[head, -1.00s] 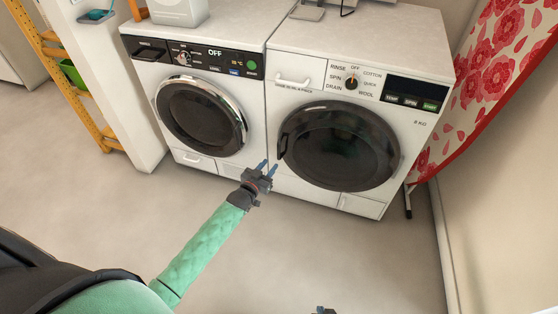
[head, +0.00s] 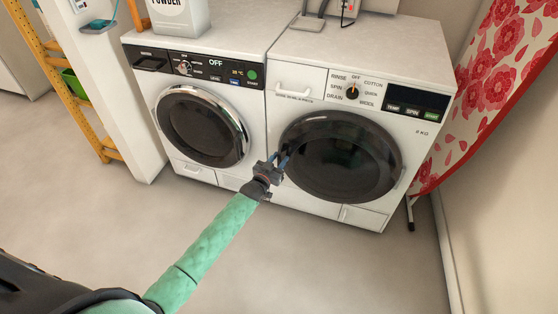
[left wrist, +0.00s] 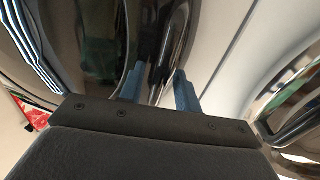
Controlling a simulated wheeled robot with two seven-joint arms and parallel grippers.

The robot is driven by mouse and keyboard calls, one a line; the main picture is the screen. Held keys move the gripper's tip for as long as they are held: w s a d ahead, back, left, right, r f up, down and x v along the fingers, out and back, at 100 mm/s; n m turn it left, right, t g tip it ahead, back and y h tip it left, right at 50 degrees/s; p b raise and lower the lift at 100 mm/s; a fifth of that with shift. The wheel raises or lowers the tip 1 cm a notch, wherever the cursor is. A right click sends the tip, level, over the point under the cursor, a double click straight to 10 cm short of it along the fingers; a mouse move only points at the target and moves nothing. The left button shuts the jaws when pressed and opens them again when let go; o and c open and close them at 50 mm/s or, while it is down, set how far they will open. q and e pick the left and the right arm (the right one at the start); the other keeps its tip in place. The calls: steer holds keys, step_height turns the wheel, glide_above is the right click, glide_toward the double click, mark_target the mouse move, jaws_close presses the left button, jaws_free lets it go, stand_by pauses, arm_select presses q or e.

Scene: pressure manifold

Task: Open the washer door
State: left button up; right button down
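The washer (head: 355,110) with the RINSE, SPIN and DRAIN dial stands at the right in the head view. Its round dark door (head: 345,155) looks closed. My left gripper (head: 279,158) is at the left edge of this door. In the left wrist view the blue fingertips (left wrist: 158,90) are spread apart, with the dark door handle (left wrist: 155,50) seen between and beyond them. I cannot tell whether they touch it. My right gripper is not in view.
A second machine (head: 195,75) with a chrome-ringed door stands close on the left. A powder container (head: 180,15) sits on top. A red floral cloth (head: 490,90) hangs at the right, near the wall. The floor in front is clear.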

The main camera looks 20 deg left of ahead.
arm_select(q)
steer(key=shift+w, duration=0.1)
jaws_close()
